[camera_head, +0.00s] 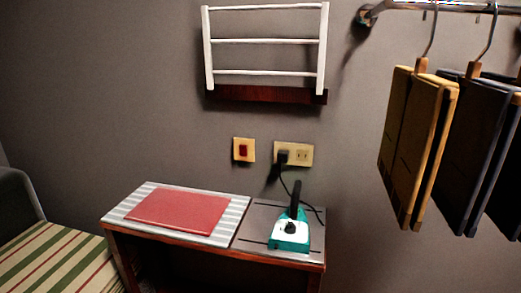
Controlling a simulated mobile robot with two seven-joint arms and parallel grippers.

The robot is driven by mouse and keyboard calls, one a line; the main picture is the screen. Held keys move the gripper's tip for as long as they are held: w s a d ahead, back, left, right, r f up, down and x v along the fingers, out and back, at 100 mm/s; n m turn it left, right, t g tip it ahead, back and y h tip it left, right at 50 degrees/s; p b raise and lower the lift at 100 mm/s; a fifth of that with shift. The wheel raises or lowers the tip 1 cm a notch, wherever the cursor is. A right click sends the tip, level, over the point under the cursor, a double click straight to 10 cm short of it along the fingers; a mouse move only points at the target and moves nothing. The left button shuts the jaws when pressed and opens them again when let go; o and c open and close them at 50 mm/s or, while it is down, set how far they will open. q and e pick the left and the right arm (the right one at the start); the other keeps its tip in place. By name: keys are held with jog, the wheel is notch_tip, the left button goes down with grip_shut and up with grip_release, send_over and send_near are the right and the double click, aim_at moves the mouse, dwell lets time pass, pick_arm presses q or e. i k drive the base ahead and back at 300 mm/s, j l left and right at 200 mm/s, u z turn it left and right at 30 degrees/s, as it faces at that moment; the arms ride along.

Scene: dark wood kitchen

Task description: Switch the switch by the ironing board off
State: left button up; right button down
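The switch (243,150) is a small cream wall plate with a red rocker, on the grey wall above the ironing board. I cannot tell from this distance which way the rocker is tipped. The ironing board (232,210) has a striped top with a red folded cloth (178,211) lying on its left part. A teal and white iron (289,236) rests on the grey right part. Neither of my grippers shows in the head view.
A cream outlet plate (303,155) with a black plug and cord is right of the switch. A white rack (265,41) hangs above. Folded trousers (415,145) hang from a rail at right. A striped seat (55,262) is at lower left. The wall around the switch is clear.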

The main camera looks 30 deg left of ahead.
aim_at(243, 149)
jog(key=j+u, duration=0.35)
jog(key=j, duration=0.15)
jog(key=j+u, duration=0.35)
jog(key=j, duration=0.15)
jog(key=i+j+u, duration=0.15)
jog(key=j+u, duration=0.2)
jog(key=j, duration=0.15)
